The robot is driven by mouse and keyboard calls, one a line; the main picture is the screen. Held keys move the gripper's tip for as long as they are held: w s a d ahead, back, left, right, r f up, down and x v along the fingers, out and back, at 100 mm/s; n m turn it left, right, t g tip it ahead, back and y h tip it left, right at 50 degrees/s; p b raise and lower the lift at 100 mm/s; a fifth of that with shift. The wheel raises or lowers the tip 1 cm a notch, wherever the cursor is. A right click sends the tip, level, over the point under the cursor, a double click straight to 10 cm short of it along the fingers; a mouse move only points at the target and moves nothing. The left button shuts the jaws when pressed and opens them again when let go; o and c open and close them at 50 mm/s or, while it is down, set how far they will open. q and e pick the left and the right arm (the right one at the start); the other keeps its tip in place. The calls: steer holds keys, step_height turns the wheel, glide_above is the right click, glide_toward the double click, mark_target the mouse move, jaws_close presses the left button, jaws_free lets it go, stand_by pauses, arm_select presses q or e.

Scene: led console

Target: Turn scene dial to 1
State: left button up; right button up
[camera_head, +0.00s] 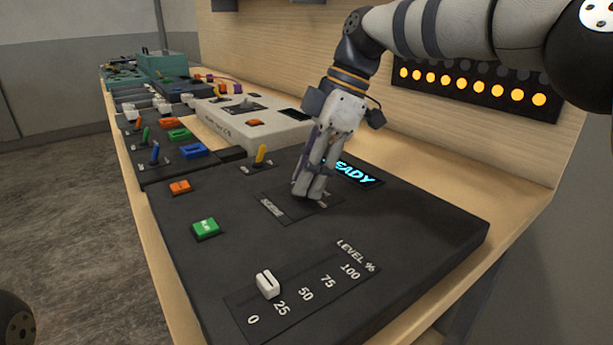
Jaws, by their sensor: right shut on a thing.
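My right gripper (312,193) reaches down from the upper right onto the black console (400,240). Its fingers are closed together at the dial's place, beside a small label plate (271,207) whose text is too small to read surely. The scene dial is hidden by the fingers, so I cannot tell which number it points to. The lit cyan display (357,174) behind the gripper is partly covered; the letters "EADY" show. My left gripper is not in view.
Near the gripper stand a yellow-tipped lever (261,154), an orange button (180,187) and a green button (205,229). A white slider (268,284) sits near 25 on the level scale. A lamp panel (475,87) is on the wall. More consoles stand at far left.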

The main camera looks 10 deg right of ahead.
steer(key=shift+n, duration=0.6)
steer(key=o, duration=1.1)
steer(key=shift+o, duration=0.2)
steer(key=v, duration=0.7)
steer(key=shift+r, duration=0.3)
steer(key=shift+w, duration=0.15)
